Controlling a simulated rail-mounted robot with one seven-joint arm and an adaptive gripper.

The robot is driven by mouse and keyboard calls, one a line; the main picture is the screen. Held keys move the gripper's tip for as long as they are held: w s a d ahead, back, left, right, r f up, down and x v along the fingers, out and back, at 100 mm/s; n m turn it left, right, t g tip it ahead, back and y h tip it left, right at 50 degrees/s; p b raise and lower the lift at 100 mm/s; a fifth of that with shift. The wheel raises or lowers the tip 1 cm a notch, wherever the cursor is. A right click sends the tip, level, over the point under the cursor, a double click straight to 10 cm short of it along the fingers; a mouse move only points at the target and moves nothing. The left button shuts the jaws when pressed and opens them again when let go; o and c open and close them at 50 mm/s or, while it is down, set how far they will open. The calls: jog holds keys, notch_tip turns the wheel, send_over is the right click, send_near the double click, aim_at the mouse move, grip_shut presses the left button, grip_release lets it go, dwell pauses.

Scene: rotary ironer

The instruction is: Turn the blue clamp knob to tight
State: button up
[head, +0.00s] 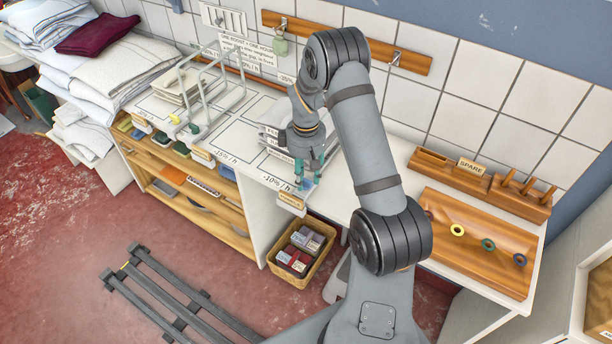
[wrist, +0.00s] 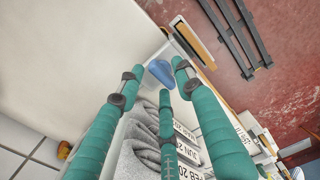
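The blue clamp knob (wrist: 159,72) shows in the wrist view just beyond my fingertips, between the left and right fingers. Its lower part is against a pale surface, and I cannot tell its turn position. In the head view a small blue patch (head: 306,186) shows between the teal fingers, partly hidden by them. In the head view my gripper (head: 304,181) points down at the front edge of the white counter. I cannot tell whether any finger touches the knob.
Grey folded cloths with date tags (wrist: 165,140) lie close beside the fingers. A wire rack (head: 212,95) stands to the left on the counter. A wooden spare tray (head: 470,265) with coloured rings is at right. A basket (head: 300,250) of packs stands below.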

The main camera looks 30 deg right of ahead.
notch_tip(320, 180, up, 12)
dwell(0.7)
dwell(0.4)
notch_tip(320, 180, down, 12)
jog(key=shift+f, duration=0.1)
jog(key=shift+r+n+p, duration=0.25)
jog(key=shift+n+p, duration=0.05)
jog(key=shift+p, duration=0.25)
jog(key=shift+f+n, duration=0.1)
jog(key=shift+n, duration=0.3)
jog(key=shift+f, duration=0.2)
